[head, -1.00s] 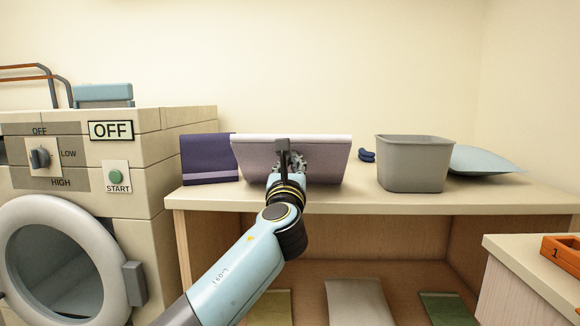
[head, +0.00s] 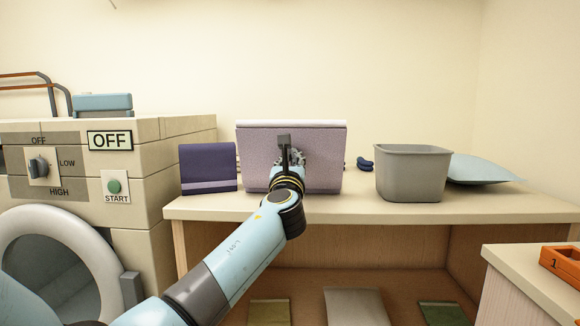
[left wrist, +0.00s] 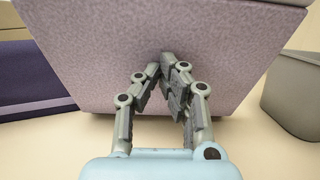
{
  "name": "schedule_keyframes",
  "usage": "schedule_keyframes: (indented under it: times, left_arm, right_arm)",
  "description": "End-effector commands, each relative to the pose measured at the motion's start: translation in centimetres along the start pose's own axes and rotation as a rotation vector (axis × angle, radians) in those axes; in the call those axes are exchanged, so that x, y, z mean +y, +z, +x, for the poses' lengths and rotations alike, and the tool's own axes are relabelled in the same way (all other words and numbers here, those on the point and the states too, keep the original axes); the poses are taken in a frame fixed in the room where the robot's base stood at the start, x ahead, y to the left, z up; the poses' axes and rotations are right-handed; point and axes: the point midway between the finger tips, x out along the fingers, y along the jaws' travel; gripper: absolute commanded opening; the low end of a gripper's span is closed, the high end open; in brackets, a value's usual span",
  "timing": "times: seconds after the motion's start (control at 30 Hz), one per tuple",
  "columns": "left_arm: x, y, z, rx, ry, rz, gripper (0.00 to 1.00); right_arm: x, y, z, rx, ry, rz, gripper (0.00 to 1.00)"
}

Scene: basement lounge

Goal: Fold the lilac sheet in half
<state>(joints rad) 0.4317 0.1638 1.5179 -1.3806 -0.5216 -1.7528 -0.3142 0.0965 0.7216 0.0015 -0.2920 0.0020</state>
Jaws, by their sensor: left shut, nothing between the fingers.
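The lilac sheet (head: 262,165) is a stiff-looking speckled panel standing nearly upright on the bench, with a paler strip along its top edge. In the left wrist view the sheet's face (left wrist: 110,50) fills most of the upper picture. My left gripper (head: 288,155) is in front of the sheet, shut with nothing between its fingers. In the left wrist view its fingertips (left wrist: 167,65) meet at or very near the sheet's face; exact contact is hard to tell. The arm hides part of the sheet's lower middle. My right gripper is not in view.
A navy folded panel (head: 208,165) stands close left of the sheet. A grey bin (head: 411,175) stands to the right, with a small dark blue item (head: 365,164) and a pale blue cushion (head: 482,169) nearby. A washer (head: 150,190) is at left. The bench front (head: 330,207) is clear.

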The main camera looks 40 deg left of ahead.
Motion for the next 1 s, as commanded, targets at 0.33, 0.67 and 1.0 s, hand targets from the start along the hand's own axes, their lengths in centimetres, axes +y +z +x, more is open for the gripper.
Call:
schedule_keyframes:
  times: [0.33,0.67,1.0]
  left_arm:
    - [0.0,0.1,1.1,0.001,0.000,0.000,0.00]
    - [0.0,-0.2,1.9,0.000,0.001,0.000,0.00]
    - [0.0,-1.0,4.5,0.001,0.000,0.001,0.00]
  right_arm:
    - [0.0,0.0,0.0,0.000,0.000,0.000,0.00]
    - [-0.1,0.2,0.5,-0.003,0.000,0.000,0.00]
    - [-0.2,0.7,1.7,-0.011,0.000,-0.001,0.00]
